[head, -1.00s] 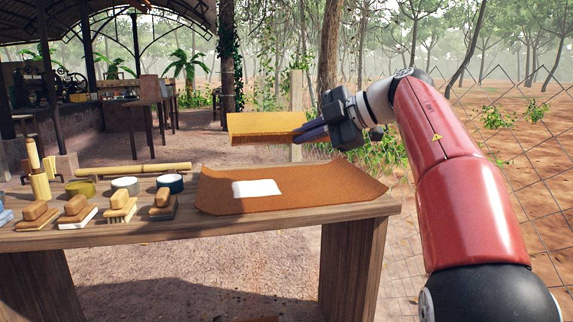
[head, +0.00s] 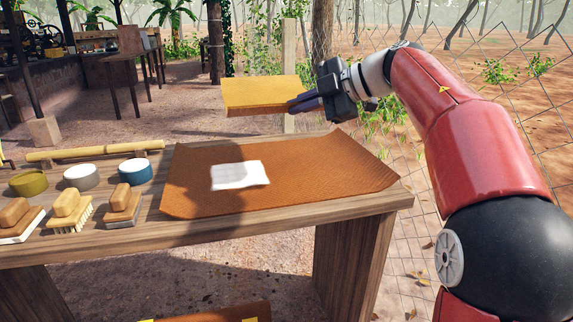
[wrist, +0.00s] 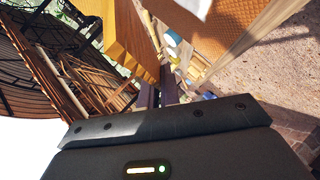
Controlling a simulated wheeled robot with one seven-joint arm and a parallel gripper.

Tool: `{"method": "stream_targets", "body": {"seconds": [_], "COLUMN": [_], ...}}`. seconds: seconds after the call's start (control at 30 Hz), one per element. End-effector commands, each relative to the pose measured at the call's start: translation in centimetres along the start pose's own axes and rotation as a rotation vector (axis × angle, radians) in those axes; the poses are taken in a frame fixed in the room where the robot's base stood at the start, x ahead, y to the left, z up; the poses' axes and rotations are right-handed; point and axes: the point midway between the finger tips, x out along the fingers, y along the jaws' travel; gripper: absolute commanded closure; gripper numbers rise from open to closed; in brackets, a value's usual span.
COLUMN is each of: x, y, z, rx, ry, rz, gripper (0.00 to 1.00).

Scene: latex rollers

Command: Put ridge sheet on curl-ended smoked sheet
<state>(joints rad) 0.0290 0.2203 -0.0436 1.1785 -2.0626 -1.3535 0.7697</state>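The ridge sheet, a thick yellow slab (head: 258,95), is held level in the air by my gripper (head: 300,101). The fingers are shut on its right edge, partly hidden there. The slab is behind and above the table in the head view. The curl-ended smoked sheet (head: 310,172), a broad orange-brown ribbed sheet with raised ends, lies on the table. A white rectangular piece (head: 240,175) lies on its middle left. In the wrist view the slab (wrist: 127,40) extends from my fingers, and the smoked sheet (wrist: 240,25) is at the upper right, apart from it.
The wooden table (head: 260,212) bears several brushes (head: 70,208) at its front left. Behind them are a yellow-green tin (head: 28,183), a white tin (head: 82,177), a blue tin (head: 135,171) and a bamboo pole (head: 95,150). A wire fence stands to the right.

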Motion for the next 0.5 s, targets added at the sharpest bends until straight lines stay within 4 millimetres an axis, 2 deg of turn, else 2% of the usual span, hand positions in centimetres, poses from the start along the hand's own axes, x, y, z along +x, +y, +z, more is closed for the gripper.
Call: {"method": "stream_targets", "body": {"seconds": [0.3,0.5], "x": [3.7,5.4], "y": [-7.1,-10.3], "z": [3.5,5.1], "rx": [0.003,0.001], "ry": [0.0,0.0], "rz": [0.0,0.001], "gripper": [1.0,1.0]}}
